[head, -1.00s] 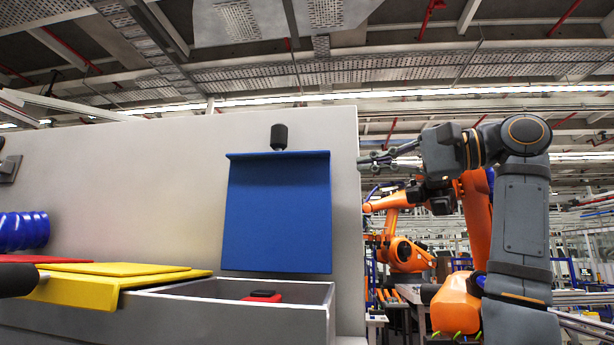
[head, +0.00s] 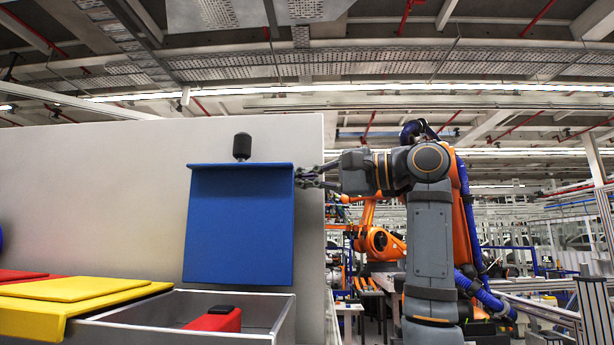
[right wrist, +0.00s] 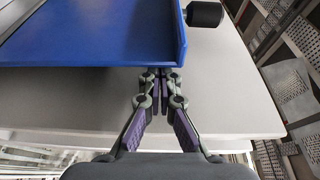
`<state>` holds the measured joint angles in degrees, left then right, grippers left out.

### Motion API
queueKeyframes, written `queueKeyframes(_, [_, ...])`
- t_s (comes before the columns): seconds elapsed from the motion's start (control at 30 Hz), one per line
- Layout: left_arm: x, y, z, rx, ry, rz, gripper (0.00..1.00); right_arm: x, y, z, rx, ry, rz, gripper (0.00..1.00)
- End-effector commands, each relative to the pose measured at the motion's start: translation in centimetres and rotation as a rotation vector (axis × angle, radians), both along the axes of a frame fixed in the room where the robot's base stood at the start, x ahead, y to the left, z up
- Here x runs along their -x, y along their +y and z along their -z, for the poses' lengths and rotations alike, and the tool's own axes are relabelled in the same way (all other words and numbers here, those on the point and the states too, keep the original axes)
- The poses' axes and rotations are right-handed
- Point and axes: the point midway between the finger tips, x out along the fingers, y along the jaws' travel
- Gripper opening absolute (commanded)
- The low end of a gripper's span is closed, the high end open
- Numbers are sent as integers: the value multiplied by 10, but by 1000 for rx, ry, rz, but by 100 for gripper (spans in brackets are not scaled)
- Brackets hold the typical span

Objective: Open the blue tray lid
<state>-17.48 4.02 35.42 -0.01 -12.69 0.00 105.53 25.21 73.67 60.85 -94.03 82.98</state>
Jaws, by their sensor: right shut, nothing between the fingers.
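The blue tray lid (head: 238,228) stands raised and nearly upright against the grey back panel, above an open grey tray (head: 190,304). A red item with a black top (head: 216,320) lies in that tray. My right gripper (head: 300,176) is at the upper right edge of the lid in the head view. In the right wrist view the gripper (right wrist: 158,78) is shut and empty, its tips at the edge of the blue lid (right wrist: 90,35); I cannot tell if they touch. My left gripper is not in view.
A yellow lid (head: 80,300) and a red lid (head: 22,276) lie flat to the left. A black knob (head: 242,146) sticks out of the grey panel (head: 110,180) just above the blue lid. Orange robot arms stand in the background at right.

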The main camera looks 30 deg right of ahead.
Motion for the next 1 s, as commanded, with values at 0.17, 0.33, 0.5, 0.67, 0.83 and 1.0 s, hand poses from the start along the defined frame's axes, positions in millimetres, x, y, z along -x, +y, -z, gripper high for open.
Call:
queueKeyframes(0.17, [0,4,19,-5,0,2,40,13,8,7,39,-61,-1,0])
queueKeyframes(0.33, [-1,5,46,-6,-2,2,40,38,25,12,128,-194,-1,0])
queueKeyframes(0.5, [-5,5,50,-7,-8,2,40,48,32,10,169,-252,-2,0])
queueKeyframes(0.67, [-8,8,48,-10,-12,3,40,48,32,8,170,-253,-1,0])
queueKeyframes(0.83, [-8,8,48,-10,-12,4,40,48,31,8,169,-252,-1,0])
queueKeyframes(1.0, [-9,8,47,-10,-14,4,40,44,31,8,169,-251,-2,0])
